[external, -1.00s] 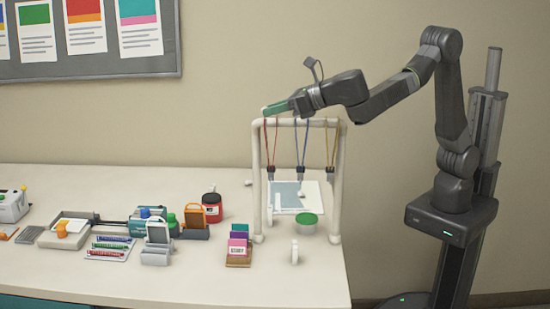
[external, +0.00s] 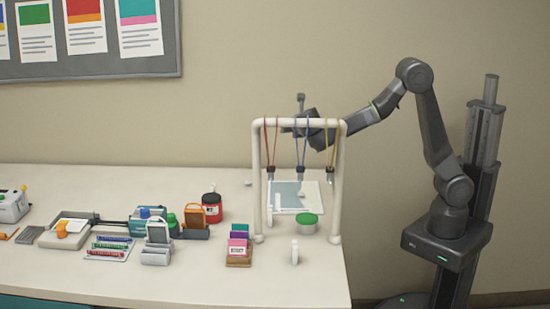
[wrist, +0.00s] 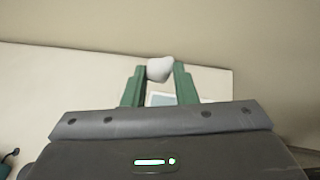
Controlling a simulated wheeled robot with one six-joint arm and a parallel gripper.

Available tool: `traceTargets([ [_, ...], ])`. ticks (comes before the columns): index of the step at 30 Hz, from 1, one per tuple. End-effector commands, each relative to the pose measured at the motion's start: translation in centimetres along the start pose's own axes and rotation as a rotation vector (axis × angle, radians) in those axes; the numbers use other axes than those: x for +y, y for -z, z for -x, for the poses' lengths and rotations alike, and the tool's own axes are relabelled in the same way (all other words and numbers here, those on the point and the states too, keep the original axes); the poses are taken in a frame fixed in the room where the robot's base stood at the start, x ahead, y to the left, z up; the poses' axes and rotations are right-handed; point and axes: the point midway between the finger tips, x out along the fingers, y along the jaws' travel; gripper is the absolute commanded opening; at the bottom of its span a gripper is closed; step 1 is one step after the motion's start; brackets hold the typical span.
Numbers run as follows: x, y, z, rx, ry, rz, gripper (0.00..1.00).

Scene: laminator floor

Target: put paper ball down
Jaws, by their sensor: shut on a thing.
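A crumpled white paper ball (wrist: 159,66) sits between the green fingertips of my gripper (wrist: 160,74) in the wrist view. The gripper is shut on it, and the ball is held above the white table. In the external view my gripper (external: 292,130) is at the height of the top bar of a white rack (external: 258,190), seemingly behind it. Its fingers are hard to make out there, and the ball cannot be made out in that view.
Lanyards hang from the rack over a white-and-blue sheet (external: 310,190). A green-lidded tub (external: 307,220) and a card holder (external: 238,252) stand near it. A red jar (external: 211,208) and several desk items crowd the left. The table front (external: 200,285) is clear.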

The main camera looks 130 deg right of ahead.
Motion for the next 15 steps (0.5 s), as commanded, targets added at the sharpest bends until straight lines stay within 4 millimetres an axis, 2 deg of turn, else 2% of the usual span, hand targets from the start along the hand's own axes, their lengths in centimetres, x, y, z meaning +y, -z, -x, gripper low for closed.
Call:
traceTargets([
  [1,-0.8,2.9,-2.2,0.002,0.022,-0.001,0.05],
  [3,-1.7,5.7,-4.5,0.003,0.042,-0.009,0.05],
  [6,-2.2,9.0,-6.8,0.003,0.048,-0.015,0.05],
  [9,-1.7,10.8,-7.8,0.003,0.03,-0.011,0.05],
  [15,-0.6,12.7,-8.3,0.003,-0.014,0.005,0.05],
])
